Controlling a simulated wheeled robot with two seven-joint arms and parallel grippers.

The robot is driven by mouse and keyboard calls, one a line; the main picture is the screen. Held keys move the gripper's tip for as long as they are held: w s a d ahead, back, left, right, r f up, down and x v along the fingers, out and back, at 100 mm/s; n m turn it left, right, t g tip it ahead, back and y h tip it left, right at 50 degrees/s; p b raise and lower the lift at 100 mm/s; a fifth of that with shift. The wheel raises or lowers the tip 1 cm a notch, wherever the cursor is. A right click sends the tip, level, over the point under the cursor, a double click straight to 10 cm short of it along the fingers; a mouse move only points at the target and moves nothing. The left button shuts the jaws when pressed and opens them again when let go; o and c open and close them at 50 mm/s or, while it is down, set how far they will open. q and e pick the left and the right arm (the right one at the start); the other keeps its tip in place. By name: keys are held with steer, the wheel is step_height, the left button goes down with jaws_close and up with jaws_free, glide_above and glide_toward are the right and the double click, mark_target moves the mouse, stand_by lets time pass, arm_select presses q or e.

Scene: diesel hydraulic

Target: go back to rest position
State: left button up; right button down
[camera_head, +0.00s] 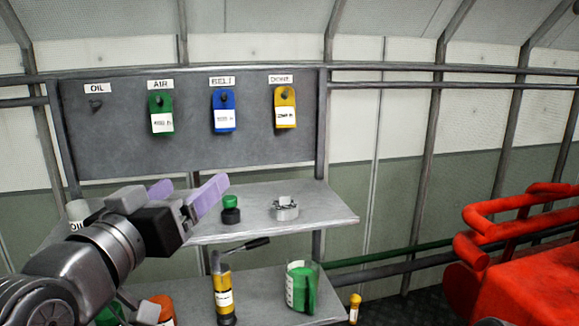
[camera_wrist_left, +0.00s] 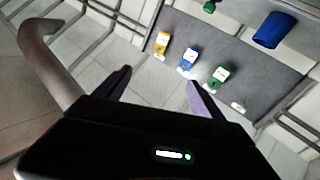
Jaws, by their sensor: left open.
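My left gripper (camera_head: 188,194) is open and empty in the head view, with its purple fingers in front of the upper shelf (camera_head: 330,219) and below the tag board (camera_head: 190,145). In the left wrist view the gripper (camera_wrist_left: 160,92) has its fingers spread with nothing between them. A green tag (camera_head: 161,112), a blue tag (camera_head: 223,110) and a yellow tag (camera_head: 285,106) hang under AIR, BELT and DONE. The OIL hook (camera_head: 96,104) holds no tag. My right gripper is in neither view.
A green-and-black piece (camera_head: 231,210) and a silver ring-shaped part (camera_head: 285,209) stand on the upper shelf. Below are a yellow tool with a black lever (camera_head: 223,292) and a green container (camera_head: 301,288). Red machinery (camera_head: 525,270) fills the right. Several frame posts line the wall.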

arm_select(q)
steer(key=w+d+f+g, duration=0.1)
steer(key=w+f, duration=0.3)
steer(key=f, duration=0.4)
steer(key=w+f+g, duration=0.1)
steer(key=w+f, duration=0.4)
steer(key=f, duration=0.3)
step_height(320, 180, down, 25)
steer(key=d+n+g, duration=0.2)
steer(key=g, duration=0.3)
steer(key=s+d+f+g, duration=0.1)
steer(key=s+f+g, duration=0.1)
steer(key=s+f, duration=0.5)
steer(key=s+d+f+g, duration=0.1)
steer(key=s+f+g, duration=0.15)
steer(key=f, duration=0.85)
steer(key=s+d+f+g, duration=0.2)
steer(key=s+f+g, duration=0.3)
steer(key=s+f, duration=0.8)
steer(key=s, duration=0.4)
steer(key=shift+d+f+y, duration=0.15)
steer(key=shift+y, duration=0.15)
steer(key=shift+g, duration=0.25)
